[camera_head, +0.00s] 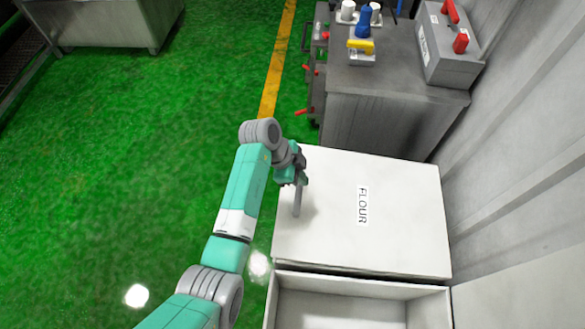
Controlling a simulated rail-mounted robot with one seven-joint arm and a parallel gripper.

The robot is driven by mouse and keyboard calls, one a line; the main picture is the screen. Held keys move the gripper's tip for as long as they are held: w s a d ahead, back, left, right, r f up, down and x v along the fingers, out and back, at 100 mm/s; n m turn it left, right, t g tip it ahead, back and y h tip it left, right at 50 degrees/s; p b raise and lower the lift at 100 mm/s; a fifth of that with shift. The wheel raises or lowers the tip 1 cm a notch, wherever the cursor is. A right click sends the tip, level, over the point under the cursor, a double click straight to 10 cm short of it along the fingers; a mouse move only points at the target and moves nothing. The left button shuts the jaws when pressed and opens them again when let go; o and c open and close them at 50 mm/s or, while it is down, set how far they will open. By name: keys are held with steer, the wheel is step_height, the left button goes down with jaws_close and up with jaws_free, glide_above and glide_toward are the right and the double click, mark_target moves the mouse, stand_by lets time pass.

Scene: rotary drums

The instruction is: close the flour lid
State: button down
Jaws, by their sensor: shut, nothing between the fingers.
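The flour lid (400,215) is a flat white panel with a black "FLOUR" label (362,205), right of centre in the head view. An open white bin (365,284) shows just below it at the bottom edge of the picture. I cannot tell from this one view how far the lid is tilted. My gripper (297,212) is shut and empty, pointing down over the left part of the lid. Whether its fingertips touch the lid is unclear. Part of the lid's left edge is hidden behind my gripper.
A corrugated wall (530,150) borders the right side. The green floor (130,160) at left is largely clear.

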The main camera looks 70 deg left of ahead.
mark_target(297, 188)
steer(key=shift+s+a+f, duration=0.15)
steer(key=shift+s+f, duration=0.15)
steer(key=shift+f, duration=0.55)
steer(key=shift+s+a+f, duration=0.15)
steer(key=shift+s+f, duration=0.1)
steer(key=shift+f, duration=0.6)
